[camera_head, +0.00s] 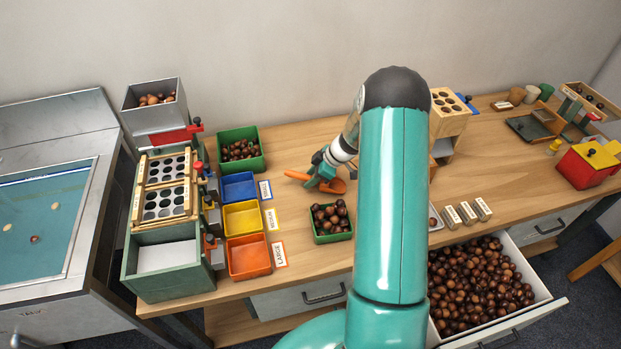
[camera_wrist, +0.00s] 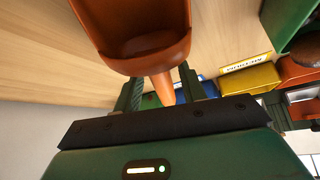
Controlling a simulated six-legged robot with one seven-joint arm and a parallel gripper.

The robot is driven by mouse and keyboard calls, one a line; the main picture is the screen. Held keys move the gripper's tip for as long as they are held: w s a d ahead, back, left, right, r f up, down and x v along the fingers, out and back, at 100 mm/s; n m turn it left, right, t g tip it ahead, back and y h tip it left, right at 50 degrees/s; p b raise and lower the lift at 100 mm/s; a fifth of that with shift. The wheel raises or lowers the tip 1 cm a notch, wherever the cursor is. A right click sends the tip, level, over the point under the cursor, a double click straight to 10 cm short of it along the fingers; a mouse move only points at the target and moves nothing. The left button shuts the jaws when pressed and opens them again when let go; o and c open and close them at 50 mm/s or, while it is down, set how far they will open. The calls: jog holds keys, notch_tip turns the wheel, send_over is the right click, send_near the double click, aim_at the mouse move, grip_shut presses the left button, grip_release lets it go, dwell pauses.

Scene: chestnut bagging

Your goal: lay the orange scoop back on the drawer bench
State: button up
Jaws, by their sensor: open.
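The orange scoop (camera_head: 297,175) is at the bench top (camera_head: 300,150), behind the small green bin of chestnuts; it appears to lie on the wood. My gripper (camera_head: 322,177) is low over it and hides its middle in the head view. In the wrist view the scoop's bowl (camera_wrist: 140,45) is large at the top, and its handle (camera_wrist: 163,90) runs down between the fingers of my gripper (camera_wrist: 162,88). The fingers are apart, one on each side of the handle. Whether either finger touches it cannot be told.
A green bin of chestnuts (camera_head: 331,237) stands just in front of the scoop. Blue (camera_head: 238,187), yellow (camera_head: 243,217) and orange (camera_head: 249,259) trays stand to the left. An open drawer (camera_head: 541,300) full of chestnuts is at front right. Bare wood lies behind the scoop.

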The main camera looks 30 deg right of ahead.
jog(key=v, duration=1.1)
jog(key=s+a+r+m+h, duration=0.1)
jog(key=s+a+r+m, duration=0.1)
jog(key=a+r, duration=0.7)
jog(key=s+a+r+m+h, duration=0.3)
jog(key=s+a+r+m, duration=0.2)
jog(key=s+a+r, duration=0.85)
jog(key=s+a+r+m+t+h, duration=0.1)
jog(key=s+a+r+m, duration=0.1)
jog(key=s, duration=0.7)
jog(key=shift+s+a+r+m+h, duration=0.35)
jog(key=shift+a+m, duration=0.1)
jog(key=shift+m, duration=0.35)
jog(key=shift+c, duration=0.5)
